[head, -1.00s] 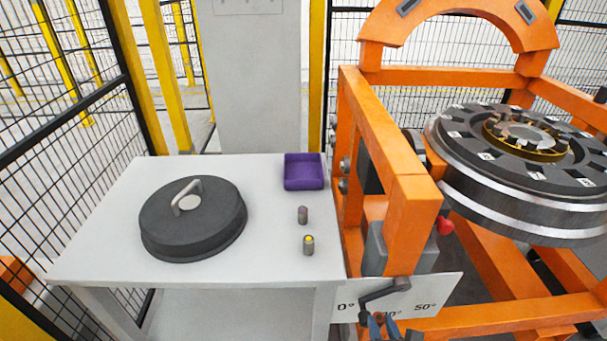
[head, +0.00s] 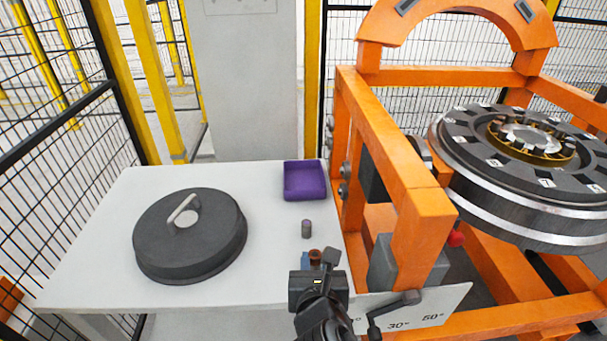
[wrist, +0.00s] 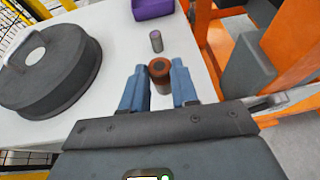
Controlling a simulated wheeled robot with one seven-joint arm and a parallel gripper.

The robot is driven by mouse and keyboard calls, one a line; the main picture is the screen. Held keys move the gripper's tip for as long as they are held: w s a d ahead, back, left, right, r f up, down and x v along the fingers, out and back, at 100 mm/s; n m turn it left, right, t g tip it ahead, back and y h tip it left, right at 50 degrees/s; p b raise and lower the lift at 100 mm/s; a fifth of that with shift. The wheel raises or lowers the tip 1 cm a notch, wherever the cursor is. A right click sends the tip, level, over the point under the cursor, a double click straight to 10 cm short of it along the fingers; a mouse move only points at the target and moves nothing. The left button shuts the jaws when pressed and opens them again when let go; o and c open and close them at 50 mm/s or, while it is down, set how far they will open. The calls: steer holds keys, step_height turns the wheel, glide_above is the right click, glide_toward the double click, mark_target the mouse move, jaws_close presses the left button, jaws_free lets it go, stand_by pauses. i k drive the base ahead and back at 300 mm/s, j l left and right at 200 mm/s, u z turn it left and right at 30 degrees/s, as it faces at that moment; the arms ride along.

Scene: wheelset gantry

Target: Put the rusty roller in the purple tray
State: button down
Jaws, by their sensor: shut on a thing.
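The rusty roller (head: 315,256), with a red-brown top, is between my gripper's blue fingers (head: 312,262), near the table's front right. In the wrist view the fingers (wrist: 159,88) close on the rusty roller (wrist: 159,68) from both sides. A grey cylinder part shows just below its top there; I cannot tell if it is its body or another roller. The purple tray (head: 305,195) sits at the table's back right, beyond the gripper, and looks empty. It also shows at the top of the wrist view (wrist: 152,10).
A grey roller with a purplish top (head: 306,229) stands between gripper and tray. A large dark lidded disc (head: 190,250) takes up the left of the white table (head: 110,215). The orange gantry frame (head: 425,225) rises close on the right. The table's middle is clear.

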mark_target(306, 181)
steer(key=i+l, duration=0.1)
steer(key=i, duration=1.15)
